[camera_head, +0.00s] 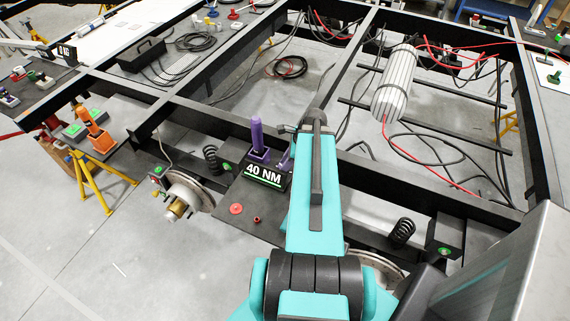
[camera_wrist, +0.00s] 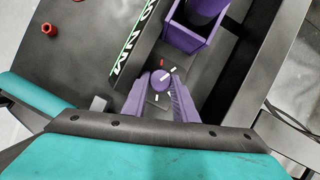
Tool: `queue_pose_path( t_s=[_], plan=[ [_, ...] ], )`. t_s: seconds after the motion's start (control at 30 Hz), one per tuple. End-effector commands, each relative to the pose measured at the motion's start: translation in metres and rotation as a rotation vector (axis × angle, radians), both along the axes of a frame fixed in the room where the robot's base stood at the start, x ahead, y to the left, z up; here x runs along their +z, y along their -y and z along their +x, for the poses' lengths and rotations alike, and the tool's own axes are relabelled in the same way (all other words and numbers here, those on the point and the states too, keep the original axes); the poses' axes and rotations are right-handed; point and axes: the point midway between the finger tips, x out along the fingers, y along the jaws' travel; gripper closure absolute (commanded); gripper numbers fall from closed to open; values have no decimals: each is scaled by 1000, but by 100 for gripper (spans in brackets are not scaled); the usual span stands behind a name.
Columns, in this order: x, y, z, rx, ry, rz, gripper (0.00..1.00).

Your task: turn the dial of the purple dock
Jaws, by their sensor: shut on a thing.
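The purple dock (camera_head: 259,150) stands on a dark plate on the chassis, behind a black "40 NM" sign (camera_head: 263,174). Its purple holder (camera_wrist: 192,40) is at the top of the wrist view. Below it is the round purple dial (camera_wrist: 160,79) with a white pointer line. A red mark and white marks surround it on the dark plate. My gripper (camera_wrist: 160,88), with purple fingers, is shut on the dial, one finger on each side. In the head view my arm covers the dial.
A red disc (camera_head: 236,209) and a small red ring (camera_head: 257,220) lie on the plate in front of the sign. An orange dock (camera_head: 97,132) stands to the left. Black chassis beams (camera_head: 190,105) and a coil spring (camera_head: 212,158) are close by.

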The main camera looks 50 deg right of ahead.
Motion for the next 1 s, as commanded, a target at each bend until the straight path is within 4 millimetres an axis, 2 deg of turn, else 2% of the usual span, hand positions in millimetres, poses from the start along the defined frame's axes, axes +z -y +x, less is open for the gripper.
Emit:
queue_pose_path(
  t_s=[0.17, 0.2, 0.3, 1.0],
  plan=[
    [1, 1, 1, -1, 3, -3, 97],
    [1, 1, 1, -1, 3, -3, 71],
    [1, 1, 1, 1, 2, -2, 56],
    [-1, -2, -1, 13, -5, 5, 56]
  ],
)
